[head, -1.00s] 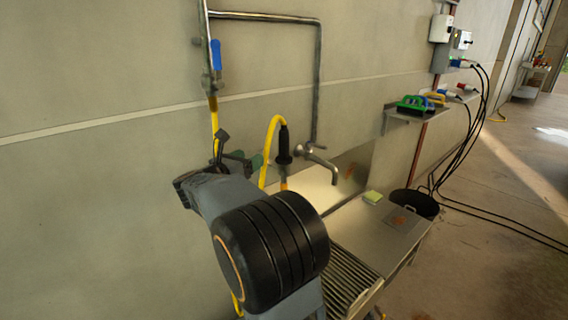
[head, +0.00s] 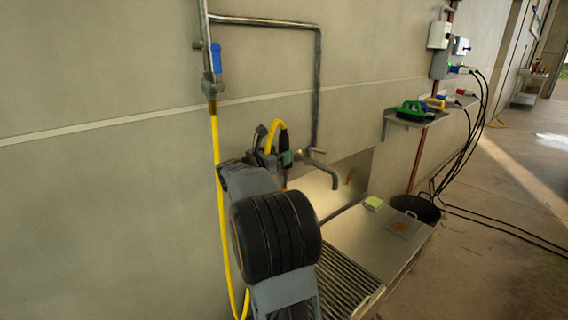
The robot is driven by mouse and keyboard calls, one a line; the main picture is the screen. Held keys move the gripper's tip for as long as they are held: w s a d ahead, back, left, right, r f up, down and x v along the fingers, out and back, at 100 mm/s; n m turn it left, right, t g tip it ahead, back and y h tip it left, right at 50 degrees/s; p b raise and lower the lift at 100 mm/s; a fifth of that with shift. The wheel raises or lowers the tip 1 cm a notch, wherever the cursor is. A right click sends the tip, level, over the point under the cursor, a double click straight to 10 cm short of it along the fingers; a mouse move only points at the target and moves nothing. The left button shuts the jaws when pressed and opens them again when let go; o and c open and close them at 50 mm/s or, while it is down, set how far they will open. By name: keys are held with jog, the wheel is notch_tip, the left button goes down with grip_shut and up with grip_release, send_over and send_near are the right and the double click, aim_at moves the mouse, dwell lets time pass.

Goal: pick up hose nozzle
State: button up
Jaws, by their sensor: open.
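The hose nozzle (head: 284,137) is black and upright, at the end of the yellow hose that arches over beside the wall, left of the steel tap. My gripper (head: 275,156) is open at the nozzle's lower part. One greenish fingertip overlaps the nozzle in the picture. Whether the jaws stand around it or only in front of it, and whether they touch it, I cannot tell. My own arm hides the lower part of the nozzle and what is below it.
A steel tap (head: 324,168) stands close to the right of the nozzle, below a wall pipe (head: 317,85). The yellow hose (head: 219,190) hangs down the wall at left.

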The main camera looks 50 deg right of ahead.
jog(key=shift+d, duration=1.3)
jog(key=c, duration=1)
jog(key=shift+r, duration=0.1)
